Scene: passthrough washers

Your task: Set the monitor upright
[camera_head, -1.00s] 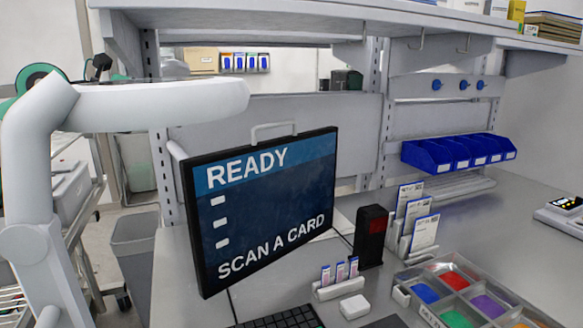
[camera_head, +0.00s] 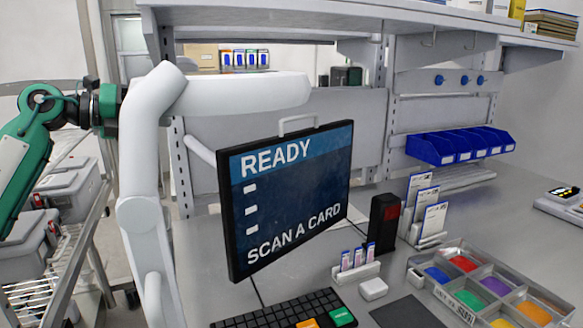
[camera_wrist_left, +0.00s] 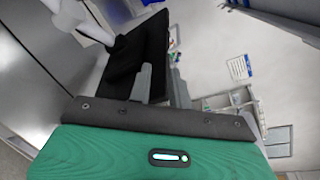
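The monitor (camera_head: 293,205) is a black-framed screen reading "READY" and "SCAN A CARD", with a handle on top, above the desk. Its edges slope up to the right; I cannot tell how much is tilt and how much perspective. A jointed white arm (camera_head: 140,170) stands left of it and reaches across above it. My left gripper (camera_head: 110,107) is left of the monitor, with its fingers hidden behind the white arm. In the left wrist view, two grey fingers (camera_wrist_left: 162,85) stand apart, with the monitor's dark back (camera_wrist_left: 135,50) beyond. My right gripper is not in view.
A keyboard (camera_head: 285,312), card stand (camera_head: 357,270), black reader (camera_head: 384,222) and divided tray (camera_head: 490,287) lie on the desk (camera_head: 400,276). Blue bins (camera_head: 458,145) hang behind. A cart with grey boxes (camera_head: 85,190) stands at left. A shelf (camera_head: 350,15) overhangs.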

